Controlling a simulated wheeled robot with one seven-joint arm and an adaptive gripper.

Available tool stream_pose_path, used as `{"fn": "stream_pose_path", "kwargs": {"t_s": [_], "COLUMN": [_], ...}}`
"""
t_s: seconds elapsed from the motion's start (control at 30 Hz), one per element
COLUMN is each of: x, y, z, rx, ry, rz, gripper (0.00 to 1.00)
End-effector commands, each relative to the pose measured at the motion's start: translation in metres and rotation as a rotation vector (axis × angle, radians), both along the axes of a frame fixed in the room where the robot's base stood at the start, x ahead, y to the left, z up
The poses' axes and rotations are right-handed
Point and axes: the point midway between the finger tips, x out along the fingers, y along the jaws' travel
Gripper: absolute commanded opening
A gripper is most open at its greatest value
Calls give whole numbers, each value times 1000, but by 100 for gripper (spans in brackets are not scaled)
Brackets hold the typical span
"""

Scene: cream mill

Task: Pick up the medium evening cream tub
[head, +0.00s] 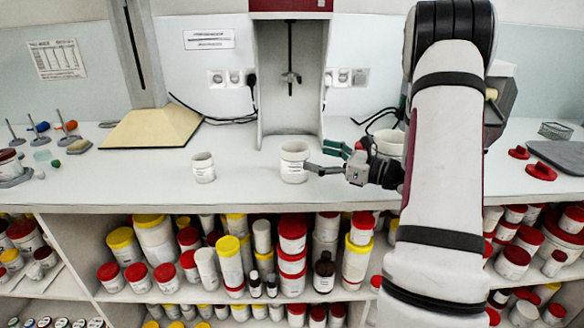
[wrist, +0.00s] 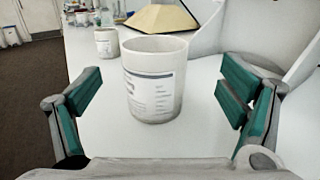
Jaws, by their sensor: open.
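A white open-topped tub with a printed label, mid-sized among three (head: 294,162), stands upright on the white counter below the red-topped machine. In the wrist view the tub (wrist: 155,85) stands between and ahead of my two fingers, with a gap on each side. My gripper (head: 322,157) is open, just right of this tub, reaching in low from the right. A smaller white tub (head: 203,167) stands to its left and shows behind it in the wrist view (wrist: 106,42). A larger white tub (head: 390,142) is partly hidden behind my arm. The label text is too small to read.
The mixer's column (head: 290,80) rises behind the tub. A stand with a beige base (head: 152,128) is at the back left. Red lids (head: 540,171) lie at the right. The shelf below holds many jars (head: 230,262). The counter between the tubs is clear.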

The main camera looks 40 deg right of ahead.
Motion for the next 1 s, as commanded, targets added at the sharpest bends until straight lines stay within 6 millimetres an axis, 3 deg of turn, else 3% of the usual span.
{"fn": "stream_pose_path", "kwargs": {"t_s": [0.6, 0.9, 1.0], "x": [56, 61, 61], "y": [34, 36, 36], "z": [3, 3, 3], "rx": [0, 1, 1], "ry": [0, 0, 0], "rz": [3, 1, 1], "gripper": [90, 90, 70]}}
